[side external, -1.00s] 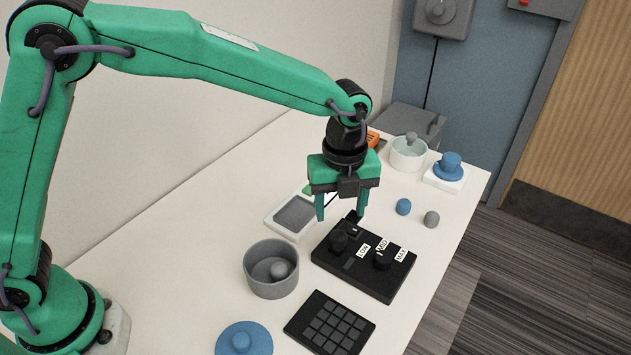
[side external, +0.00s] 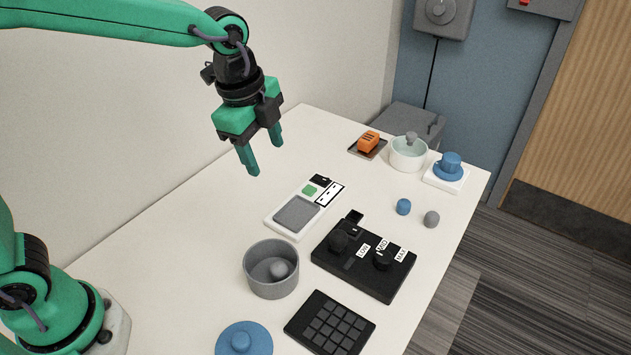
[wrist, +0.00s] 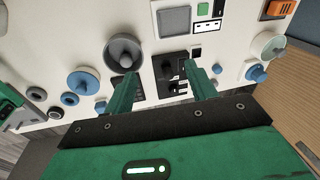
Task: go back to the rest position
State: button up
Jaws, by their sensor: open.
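My green gripper (side external: 263,158) hangs in the air above the back left part of the white table (side external: 190,215), clear of everything on it. Its two fingers are spread apart with nothing between them. The fingers also show in the wrist view (wrist: 158,88), with the tabletop objects beyond them.
A black control box (side external: 360,262) with knobs stands mid-table.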

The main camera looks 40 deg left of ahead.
jog(key=s+a+r+n+t, duration=0.2)
jog(key=s+a+n+t, duration=0.1)
jog(key=s+a+n, duration=1)
jog(key=s+n, duration=0.2)
jog(key=n, duration=0.1)
jog(key=shift+s+a+n+t+y, duration=0.15)
jog(key=shift+n+t+y, duration=0.15)
jog(key=shift+n+y, duration=0.1)
